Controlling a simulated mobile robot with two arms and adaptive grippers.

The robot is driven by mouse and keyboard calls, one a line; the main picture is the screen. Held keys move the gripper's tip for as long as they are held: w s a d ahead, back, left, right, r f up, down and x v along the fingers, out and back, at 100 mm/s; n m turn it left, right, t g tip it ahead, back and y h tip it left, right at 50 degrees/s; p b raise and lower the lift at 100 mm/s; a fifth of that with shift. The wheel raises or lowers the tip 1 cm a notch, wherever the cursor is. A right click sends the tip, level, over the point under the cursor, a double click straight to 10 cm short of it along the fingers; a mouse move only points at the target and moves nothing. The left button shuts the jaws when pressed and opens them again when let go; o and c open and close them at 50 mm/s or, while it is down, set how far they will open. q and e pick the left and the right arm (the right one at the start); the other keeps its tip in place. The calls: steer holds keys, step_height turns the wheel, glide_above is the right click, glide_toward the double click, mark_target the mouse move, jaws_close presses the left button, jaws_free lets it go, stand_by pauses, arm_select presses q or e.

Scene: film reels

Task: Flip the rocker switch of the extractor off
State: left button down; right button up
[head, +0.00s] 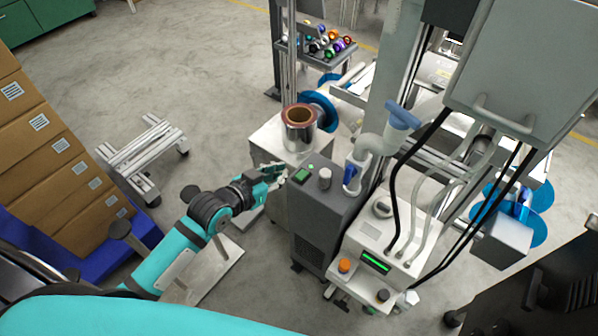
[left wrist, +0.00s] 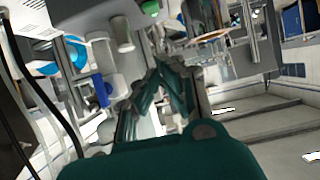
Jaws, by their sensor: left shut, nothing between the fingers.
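The extractor appears to be the dark grey upright box (head: 318,225) right of centre in the head view. On its top is a small green-lit piece (head: 302,174), which may be the rocker switch; its position is too small to read. A light knob-like cylinder (head: 325,178) stands beside it. My left gripper (head: 282,174) is shut and empty, just left of the box's top edge, close to the green piece; I cannot tell whether they touch. In the left wrist view my fingers (left wrist: 163,80) are together, and a green piece (left wrist: 150,8) shows at the top edge. My right gripper is out of view.
A white unit with a green display (head: 376,262) stands in front right. A metal canister (head: 299,130) sits on a white cabinet behind. Cardboard boxes (head: 50,150) are stacked left.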

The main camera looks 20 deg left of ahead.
arm_select(q)
glide_above(301, 177)
step_height(301, 177, down, 4)
steer(key=shift+s+b, duration=0.1)
steer(key=shift+b, duration=0.25)
steer(key=f, duration=0.2)
steer(key=shift+s+a+f, duration=0.1)
steer(key=shift+s+f, duration=0.35)
steer(key=shift+f, duration=0.5)
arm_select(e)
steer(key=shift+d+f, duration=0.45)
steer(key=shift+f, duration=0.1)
